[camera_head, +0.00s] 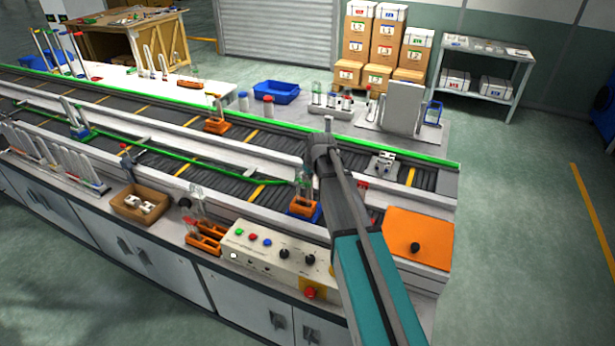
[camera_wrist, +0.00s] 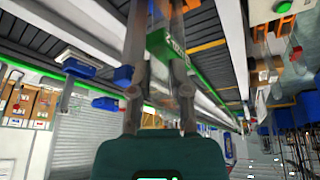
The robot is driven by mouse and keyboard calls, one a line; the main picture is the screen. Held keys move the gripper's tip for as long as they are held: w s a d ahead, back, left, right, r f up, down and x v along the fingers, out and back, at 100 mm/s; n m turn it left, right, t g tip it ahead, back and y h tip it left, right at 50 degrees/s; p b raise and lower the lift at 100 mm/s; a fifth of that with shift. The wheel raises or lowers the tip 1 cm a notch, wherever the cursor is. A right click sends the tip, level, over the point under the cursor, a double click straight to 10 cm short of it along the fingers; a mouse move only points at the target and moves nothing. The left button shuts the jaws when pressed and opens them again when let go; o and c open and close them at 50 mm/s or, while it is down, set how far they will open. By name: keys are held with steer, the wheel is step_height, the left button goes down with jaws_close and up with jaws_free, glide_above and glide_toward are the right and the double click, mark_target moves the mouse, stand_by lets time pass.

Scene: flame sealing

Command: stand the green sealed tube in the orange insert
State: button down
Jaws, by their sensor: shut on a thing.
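My gripper (camera_wrist: 160,66) is in the wrist view, its two fingers shut on the green sealed tube (camera_wrist: 160,42). The tube shows as a green band with pale lettering between the fingers; its clear body is hard to make out. In the head view my arm crosses the conveyor and the gripper's fingertips cannot be made out. An orange insert (camera_head: 303,208) with a blue base sits on the near conveyor, just left of my arm. Clear glass with some green (camera_head: 305,183) shows above it; whether it is in the insert or apart from it, I cannot tell.
An orange holder (camera_head: 216,125) sits on the far conveyor lane. On the front bench are an orange rack (camera_head: 205,236), a control box (camera_head: 270,258) with buttons and knobs, and a brown tray (camera_head: 141,205). An orange panel (camera_head: 418,237) lies right of my arm.

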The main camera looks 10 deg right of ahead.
steer(key=shift+f, duration=0.1)
stand_by(0.5)
steer(key=c, duration=0.5)
jaws_free()
